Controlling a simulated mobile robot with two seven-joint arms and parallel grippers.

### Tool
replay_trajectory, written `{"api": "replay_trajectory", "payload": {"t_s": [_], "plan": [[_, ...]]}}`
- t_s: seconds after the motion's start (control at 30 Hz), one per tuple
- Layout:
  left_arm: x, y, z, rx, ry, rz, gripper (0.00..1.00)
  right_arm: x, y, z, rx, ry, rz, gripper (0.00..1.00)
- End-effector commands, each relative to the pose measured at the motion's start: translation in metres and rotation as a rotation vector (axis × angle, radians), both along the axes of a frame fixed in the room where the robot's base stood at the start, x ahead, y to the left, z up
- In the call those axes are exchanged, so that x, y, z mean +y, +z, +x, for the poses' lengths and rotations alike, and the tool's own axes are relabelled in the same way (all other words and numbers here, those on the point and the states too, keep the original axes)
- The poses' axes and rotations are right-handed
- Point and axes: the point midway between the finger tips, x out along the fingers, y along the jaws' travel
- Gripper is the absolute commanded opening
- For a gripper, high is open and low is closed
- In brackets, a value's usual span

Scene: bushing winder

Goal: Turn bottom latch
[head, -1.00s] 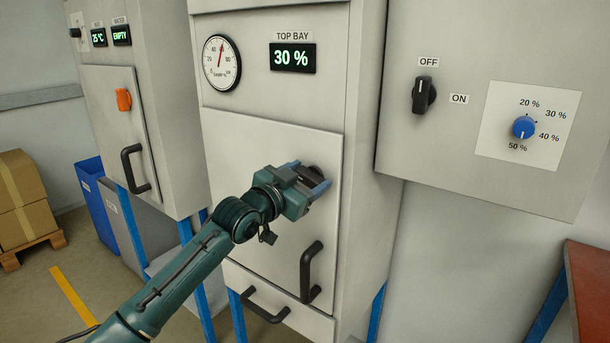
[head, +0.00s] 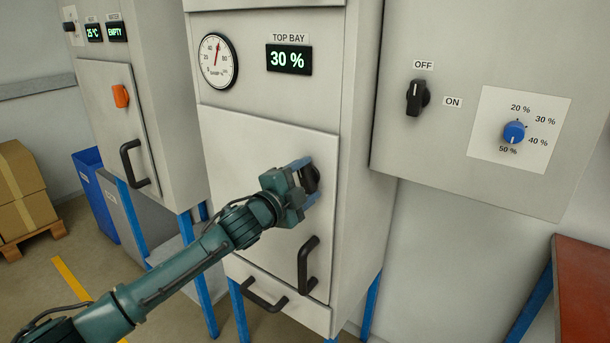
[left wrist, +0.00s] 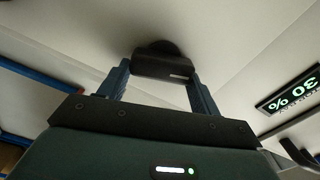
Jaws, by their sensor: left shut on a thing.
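A black latch knob (head: 310,179) sits on the right side of the grey top bay door (head: 250,150). My left gripper (head: 308,183) is shut on it, with a blue finger on each side of the knob. In the left wrist view the latch (left wrist: 163,64) lies between the two blue fingers (left wrist: 160,84), close to the door surface. My gripper partly hides the latch in the head view. The door looks closed. My right gripper is not in view.
A black door handle (head: 308,265) is just below my gripper, and a lower handle (head: 264,300) is on the drawer below. A cabinet with an off/on switch (head: 416,97) and blue dial (head: 514,132) stands to the right. A red-topped table (head: 582,290) is at the lower right.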

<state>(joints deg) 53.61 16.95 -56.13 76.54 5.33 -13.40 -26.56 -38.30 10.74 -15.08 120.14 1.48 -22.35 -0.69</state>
Motion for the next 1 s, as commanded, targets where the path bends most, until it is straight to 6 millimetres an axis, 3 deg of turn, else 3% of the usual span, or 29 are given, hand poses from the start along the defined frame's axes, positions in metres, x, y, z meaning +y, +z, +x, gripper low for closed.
{"api": "replay_trajectory", "payload": {"t_s": [0.4, 1.0], "plan": [[-0.0004, -0.0031, -0.0004, -0.158, 0.0, 0.218, 0.41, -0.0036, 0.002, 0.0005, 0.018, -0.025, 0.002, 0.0], [-0.0003, -0.0044, -0.0003, -0.204, 0.0, 0.28, 0.41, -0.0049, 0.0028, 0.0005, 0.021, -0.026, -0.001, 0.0]]}}
